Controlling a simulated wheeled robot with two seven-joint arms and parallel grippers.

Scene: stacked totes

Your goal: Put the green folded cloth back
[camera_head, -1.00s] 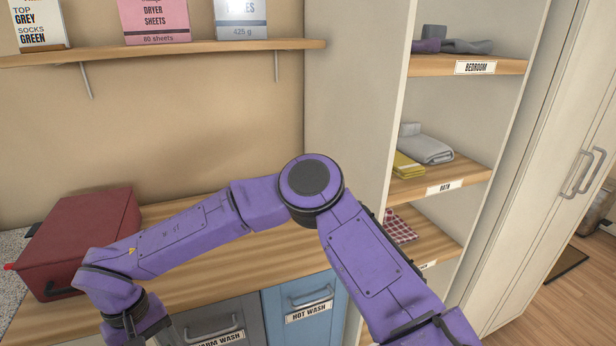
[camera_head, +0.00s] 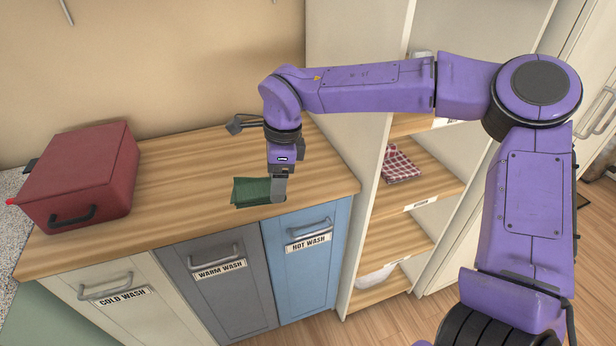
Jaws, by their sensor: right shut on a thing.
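My right gripper (camera_head: 278,190) points down and is shut on the cloth's right side. Its fingers hide part of the cloth. I cannot tell whether the cloth rests on the counter or is just above it. My left gripper is not in view.
A red box (camera_head: 82,178) stands on the counter's left. The open shelf unit (camera_head: 377,190) at right holds a red checked cloth (camera_head: 400,165). Cold, warm (camera_head: 216,268) and hot wash (camera_head: 308,245) fronts are below the counter. The counter between box and cloth is clear.

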